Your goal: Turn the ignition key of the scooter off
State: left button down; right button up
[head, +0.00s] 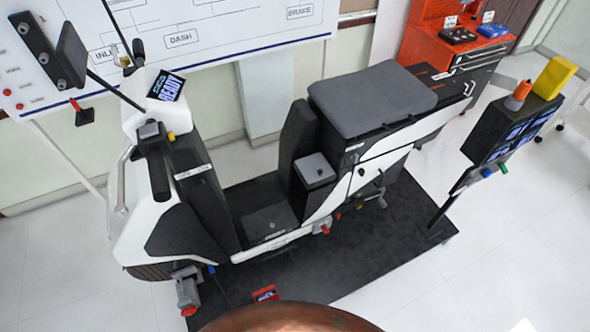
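The white and black scooter (362,170) stands on a dark mat, its front end at left and its seat (357,97) at right. Its dash display (166,87) is lit and shows text that appears to read "READY". Below the display is a black control block (150,132) with a small yellow part (171,136) at its right side. I cannot tell whether that yellow part is the ignition key, nor how the key is turned. Neither of my grippers shows in the head view.
A mirror (71,53) on a stalk juts out at upper left. A wall chart (180,40) stands behind the scooter. A panel on a post (512,128) and a red tool cabinet (450,50) stand at right. A red item (265,293) lies by the mat's front. The front-left floor is clear.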

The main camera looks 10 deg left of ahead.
aim_at(198, 183)
jog(key=u, duration=1.1)
jog(key=k, duration=0.45)
jog(key=u, duration=0.6)
